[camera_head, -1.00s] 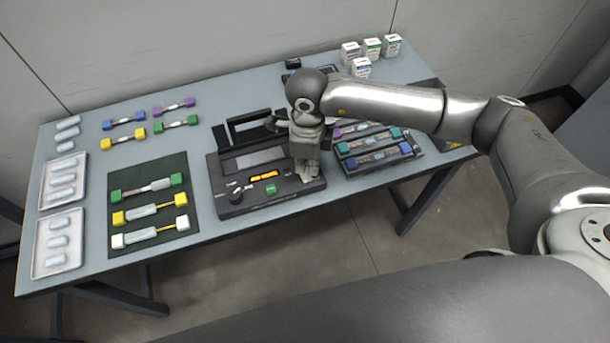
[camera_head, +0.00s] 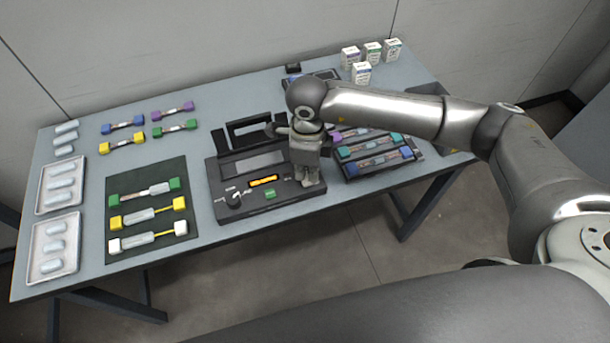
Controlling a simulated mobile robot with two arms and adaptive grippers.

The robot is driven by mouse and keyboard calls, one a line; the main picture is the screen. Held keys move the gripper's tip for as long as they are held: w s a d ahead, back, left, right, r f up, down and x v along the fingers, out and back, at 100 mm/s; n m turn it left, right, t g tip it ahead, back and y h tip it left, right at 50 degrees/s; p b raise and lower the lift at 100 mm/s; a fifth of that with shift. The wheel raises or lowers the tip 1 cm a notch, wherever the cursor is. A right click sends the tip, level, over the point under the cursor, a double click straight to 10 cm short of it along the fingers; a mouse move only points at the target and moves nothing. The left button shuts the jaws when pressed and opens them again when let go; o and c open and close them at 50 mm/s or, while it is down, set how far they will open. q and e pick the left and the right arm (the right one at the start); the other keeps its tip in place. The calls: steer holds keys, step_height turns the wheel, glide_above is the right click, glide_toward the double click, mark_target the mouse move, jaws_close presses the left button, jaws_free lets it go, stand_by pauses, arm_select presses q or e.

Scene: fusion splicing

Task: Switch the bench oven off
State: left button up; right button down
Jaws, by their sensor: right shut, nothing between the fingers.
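The bench oven appears to be the black unit (camera_head: 226,206) at the front middle of the table. Its front panel has a round black knob (camera_head: 233,200), a lit orange display (camera_head: 263,180) and a green button (camera_head: 270,193). My right gripper (camera_head: 309,184) points down over the right end of this panel, right of the display and green button. It is shut and empty, and hides the panel beneath it. I cannot tell whether its fingertips touch the unit. My left gripper is out of view.
A rack (camera_head: 350,172) of coloured-ended pieces stands close on the right of the unit. A dark mat (camera_head: 121,188) with splice pieces and trays (camera_head: 42,274) lie to the left. Small boxes (camera_head: 361,73) stand at the back right.

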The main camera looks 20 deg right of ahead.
mark_target(307, 182)
steer(key=shift+f+b, duration=1.2)
steer(key=shift+f, duration=0.1)
stand_by(0.9)
steer(key=shift+r, duration=0.15)
steer(key=shift+r+p, duration=0.45)
steer(key=shift+r, duration=0.15)
steer(key=shift+r+p, duration=1.3)
steer(key=shift+r, duration=1.5)
